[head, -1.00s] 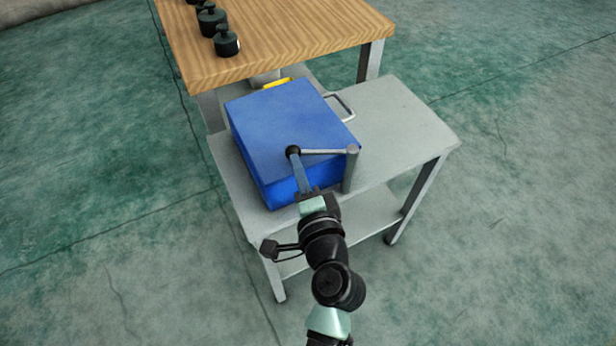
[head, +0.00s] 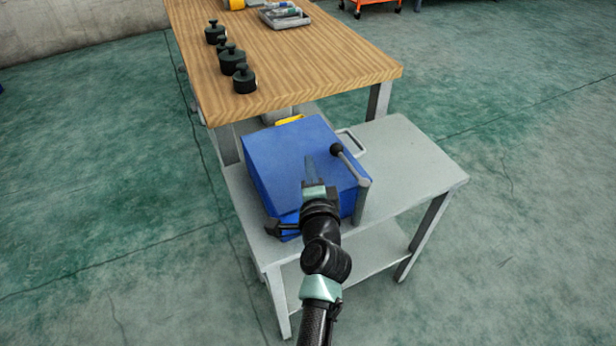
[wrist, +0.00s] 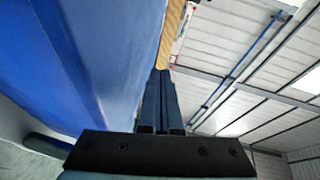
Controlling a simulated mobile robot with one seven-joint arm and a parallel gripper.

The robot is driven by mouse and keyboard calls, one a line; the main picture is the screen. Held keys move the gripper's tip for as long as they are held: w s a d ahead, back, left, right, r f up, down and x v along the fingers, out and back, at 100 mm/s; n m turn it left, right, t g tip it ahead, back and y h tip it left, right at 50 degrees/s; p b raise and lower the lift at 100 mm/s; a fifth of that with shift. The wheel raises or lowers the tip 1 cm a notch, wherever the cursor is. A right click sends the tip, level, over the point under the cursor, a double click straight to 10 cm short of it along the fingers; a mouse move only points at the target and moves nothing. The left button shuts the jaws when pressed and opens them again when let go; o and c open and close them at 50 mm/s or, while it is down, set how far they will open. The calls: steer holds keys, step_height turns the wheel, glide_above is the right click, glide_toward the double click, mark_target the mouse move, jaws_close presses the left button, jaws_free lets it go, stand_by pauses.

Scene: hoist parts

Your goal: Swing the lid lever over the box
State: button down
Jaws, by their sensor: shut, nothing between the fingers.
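The lid lever is a grey bar with a black ball knob (head: 336,149), pivoting on a grey post (head: 361,203) at the near right corner of the blue box (head: 282,150). In the head view the bar runs from the post away along the box's right edge, with the knob near that edge. My gripper (head: 309,160) appears over the box top, just left of the knob, with a visible gap. Its fingers are shut and empty. In the wrist view the fingers (wrist: 160,100) point past the blue box (wrist: 90,60); the lever does not show there.
The box stands on a grey metal cart (head: 410,165) with a free top on the right. A grey handle (head: 352,142) sits at the box's right side. Behind is a wooden table (head: 300,60) with several black weights (head: 244,80) and a grey tray (head: 287,17).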

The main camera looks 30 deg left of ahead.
steer(key=shift+w, duration=0.65)
